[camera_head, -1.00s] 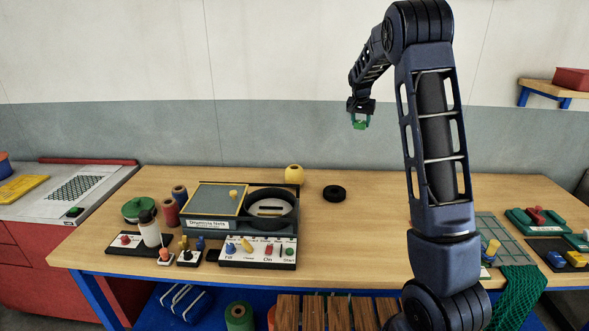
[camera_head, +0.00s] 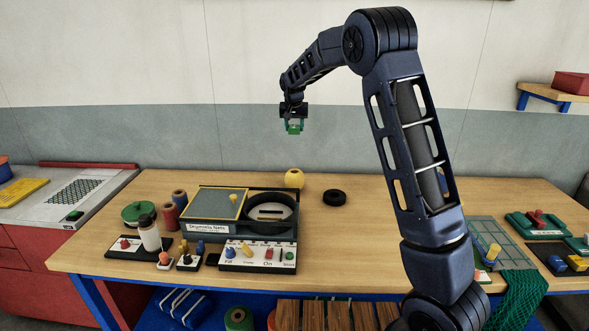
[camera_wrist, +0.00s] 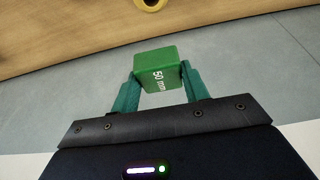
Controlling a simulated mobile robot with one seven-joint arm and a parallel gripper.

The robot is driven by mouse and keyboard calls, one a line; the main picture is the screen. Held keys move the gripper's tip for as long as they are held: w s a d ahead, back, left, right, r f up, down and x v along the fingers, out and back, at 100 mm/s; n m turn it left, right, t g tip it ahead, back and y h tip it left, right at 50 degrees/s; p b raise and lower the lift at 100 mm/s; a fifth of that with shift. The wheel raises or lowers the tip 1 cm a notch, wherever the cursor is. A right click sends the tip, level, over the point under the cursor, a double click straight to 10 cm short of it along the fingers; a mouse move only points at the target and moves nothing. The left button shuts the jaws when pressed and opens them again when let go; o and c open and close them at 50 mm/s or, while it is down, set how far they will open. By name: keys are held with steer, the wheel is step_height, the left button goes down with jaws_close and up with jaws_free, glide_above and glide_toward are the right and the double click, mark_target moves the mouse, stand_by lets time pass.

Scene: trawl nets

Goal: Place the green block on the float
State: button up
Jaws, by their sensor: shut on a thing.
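My gripper (camera_head: 293,123) is shut on the green block (camera_head: 293,130), held in the air in front of the back wall. In the wrist view the green block (camera_wrist: 159,75), marked "50 mm", sits between the two green fingers (camera_wrist: 159,88). The float appears to be the yellow ball (camera_head: 294,178) at the back of the table, below the block in the head view. In the wrist view a yellow round thing with a dark centre (camera_wrist: 151,3), likely the same float, is cut off at the top edge.
A black ring (camera_head: 334,197) lies right of the float. Spools (camera_head: 180,198) and a green pot (camera_head: 138,213) are at left. The table's middle right (camera_head: 345,240) is clear.

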step_height(320, 180, down, 18)
stand_by(0.6)
steer(key=o, duration=1)
steer(key=shift+f, duration=0.1)
steer(key=v, duration=1.2)
steer(key=shift+d+r, duration=0.15)
steer(key=shift+r, duration=0.1)
steer(key=s+d+r, duration=0.6)
steer(key=s+d, duration=0.2)
steer(key=d, duration=0.3)
steer(key=s+d+r, duration=0.7)
steer(key=s+d, duration=0.2)
steer(key=d, duration=0.2)
steer(key=s+d, duration=0.4)
steer(key=s, duration=0.5)
steer(key=s+d+f, duration=0.1)
steer(key=s+d, duration=0.3)
steer(key=s, duration=0.5)
steer(key=s+d, duration=0.3)
steer(key=s, duration=0.6)
steer(key=shift+s+d+f, duration=0.3)
steer(key=shift+d, duration=0.1)
